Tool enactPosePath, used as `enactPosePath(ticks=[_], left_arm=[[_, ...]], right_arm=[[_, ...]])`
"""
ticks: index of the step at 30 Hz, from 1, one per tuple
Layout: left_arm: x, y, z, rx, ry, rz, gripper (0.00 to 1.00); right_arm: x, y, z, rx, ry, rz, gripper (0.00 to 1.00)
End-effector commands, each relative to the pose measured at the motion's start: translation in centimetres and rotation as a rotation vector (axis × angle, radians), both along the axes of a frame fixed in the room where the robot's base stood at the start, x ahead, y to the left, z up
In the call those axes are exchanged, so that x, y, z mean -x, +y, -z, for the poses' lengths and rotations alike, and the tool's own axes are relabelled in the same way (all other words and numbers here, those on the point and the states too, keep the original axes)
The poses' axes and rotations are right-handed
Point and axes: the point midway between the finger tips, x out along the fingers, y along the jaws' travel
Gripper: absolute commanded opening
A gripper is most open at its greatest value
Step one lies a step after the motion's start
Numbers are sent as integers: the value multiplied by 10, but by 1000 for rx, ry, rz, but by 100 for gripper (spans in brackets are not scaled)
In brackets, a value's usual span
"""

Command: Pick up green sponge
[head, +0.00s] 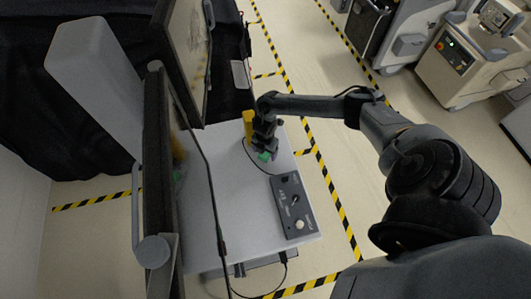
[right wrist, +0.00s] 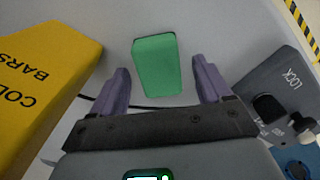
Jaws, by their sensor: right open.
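The green sponge (right wrist: 157,66) is a small green block on the grey cart top, in the middle of the right wrist view. In the head view only a bit of the sponge (head: 264,156) shows below my right gripper (head: 265,145). My right gripper also shows in the right wrist view (right wrist: 164,88), with its two purple fingers apart. The sponge lies between and just beyond the fingertips, with a gap on each side, and is not gripped. My left gripper is not seen.
A yellow box (right wrist: 40,85) stands close on the left of the fingers; it also shows in the head view (head: 248,123). A dark control box (head: 292,206) with a knob lies on the cart top (head: 238,225). Dark-framed panels (head: 155,165) stand along the cart's left side.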

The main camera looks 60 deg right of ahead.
Motion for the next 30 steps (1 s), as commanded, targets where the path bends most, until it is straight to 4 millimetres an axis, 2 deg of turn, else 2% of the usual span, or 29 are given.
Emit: enactPosePath(ticks=[1, 12, 14, 23, 30], left_arm=[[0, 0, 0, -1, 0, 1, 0], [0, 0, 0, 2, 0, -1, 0], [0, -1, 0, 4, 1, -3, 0], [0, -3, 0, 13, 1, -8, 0], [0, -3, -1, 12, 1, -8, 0]], right_arm=[[0, 0, 0, 0, 0, 0, 78], [0, 0, 0, 0, 0, 0, 21], [0, 0, 0, 0, 0, 0, 14], [0, 0, -3, 0, 0, 0, 14], [-1, 0, -22, -1, -2, -1, 14]])
